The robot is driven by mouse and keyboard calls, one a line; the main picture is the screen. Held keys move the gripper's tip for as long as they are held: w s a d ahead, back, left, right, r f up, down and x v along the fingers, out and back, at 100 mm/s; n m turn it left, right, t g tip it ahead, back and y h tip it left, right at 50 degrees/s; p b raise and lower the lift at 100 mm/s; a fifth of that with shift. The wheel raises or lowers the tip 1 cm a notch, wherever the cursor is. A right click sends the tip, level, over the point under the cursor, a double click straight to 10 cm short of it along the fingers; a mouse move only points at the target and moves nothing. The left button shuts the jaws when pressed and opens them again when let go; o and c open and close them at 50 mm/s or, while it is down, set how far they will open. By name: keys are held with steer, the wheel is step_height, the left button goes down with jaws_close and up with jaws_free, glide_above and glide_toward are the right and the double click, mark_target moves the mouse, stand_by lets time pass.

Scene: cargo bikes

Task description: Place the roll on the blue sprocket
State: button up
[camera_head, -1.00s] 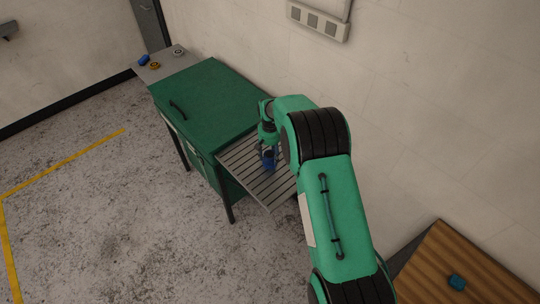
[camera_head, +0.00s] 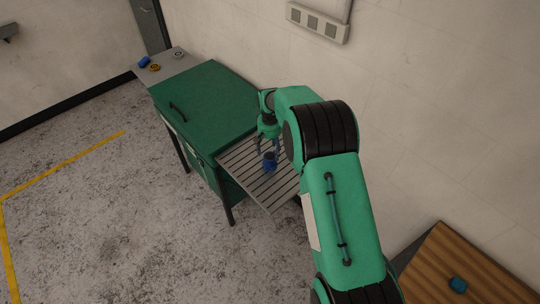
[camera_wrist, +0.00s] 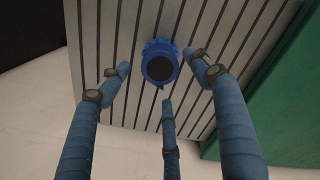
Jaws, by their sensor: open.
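A blue roll with a dark round end (camera_wrist: 160,68) stands on the slatted shelf, and it also shows in the head view (camera_head: 270,162). A toothed blue edge, apparently the blue sprocket (camera_wrist: 149,49), shows around and under the roll in the wrist view. The roll seems to stand upright on it, though the contact is hidden. My three-fingered gripper (camera_wrist: 160,78) is open just above the roll, with its fingertips spread around it and apart from it. It also shows in the head view (camera_head: 269,149).
The slatted shelf (camera_head: 285,190) adjoins a green cabinet (camera_head: 205,95). A grey side shelf (camera_head: 165,66) holds a blue piece (camera_head: 144,61), an orange ring (camera_head: 155,68) and a pale ring (camera_head: 178,54). A teal piece (camera_head: 458,284) lies on a wooden top (camera_head: 450,255). A wall stands behind.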

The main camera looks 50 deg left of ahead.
mark_target(270, 156)
step_height(270, 156, up, 7)
steer(key=shift+r+b, duration=0.15)
steer(key=shift+b, duration=0.2)
stand_by(0.7)
stand_by(0.4)
